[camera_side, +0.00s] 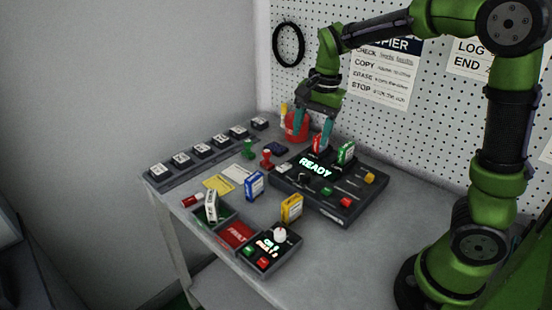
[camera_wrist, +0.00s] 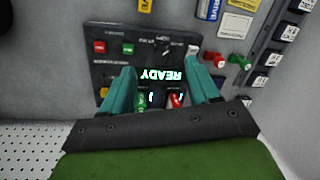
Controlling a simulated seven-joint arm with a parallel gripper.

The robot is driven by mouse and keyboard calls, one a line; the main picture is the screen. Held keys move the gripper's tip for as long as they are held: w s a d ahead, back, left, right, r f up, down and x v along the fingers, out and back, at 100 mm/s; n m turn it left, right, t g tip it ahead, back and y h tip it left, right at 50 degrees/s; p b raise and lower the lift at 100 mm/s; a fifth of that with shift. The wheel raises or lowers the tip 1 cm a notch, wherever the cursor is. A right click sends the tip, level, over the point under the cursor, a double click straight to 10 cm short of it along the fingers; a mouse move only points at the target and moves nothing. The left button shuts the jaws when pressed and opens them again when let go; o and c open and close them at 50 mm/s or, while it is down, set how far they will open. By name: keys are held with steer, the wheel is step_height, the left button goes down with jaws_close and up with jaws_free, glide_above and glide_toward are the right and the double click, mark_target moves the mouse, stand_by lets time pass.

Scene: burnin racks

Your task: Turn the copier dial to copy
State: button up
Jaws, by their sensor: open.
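The copier (camera_side: 335,205) is a dark box whose lit display reads READY; it also shows in the wrist view (camera_wrist: 115,62), display upside down. A red cartridge (camera_side: 318,146) and a green one (camera_side: 346,153) stand upright at the copier's back. My gripper (camera_side: 314,143) is open, pointing down above the back of the copier, apart from the knob; its teal fingers flank the cartridges in the wrist view (camera_wrist: 163,84).
A red container (camera_side: 296,127) stands behind. Red (camera_side: 267,158) and green (camera_side: 248,148) stamps, blue (camera_side: 254,185) and yellow (camera_side: 291,208) cartridges stand nearby. A front box (camera_side: 262,270) has a white knob and buttons. A row of labelled blocks (camera_side: 202,151) lines the left edge. The right table is clear.

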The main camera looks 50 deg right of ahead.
mark_target(305, 174)
steer(key=w+d+r+m+g+h, duration=0.1)
steer(key=w+d+m, duration=0.3)
steer(key=m, duration=0.3)
steer(key=shift+m+g, duration=0.3)
steer(key=shift+m, duration=0.3)
steer(key=f, duration=1.6)
steer(key=shift+s+a+f, duration=0.25)
steer(key=shift+s+a, duration=0.1)
steer(key=shift+s, duration=0.05)
steer(key=c, duration=1)
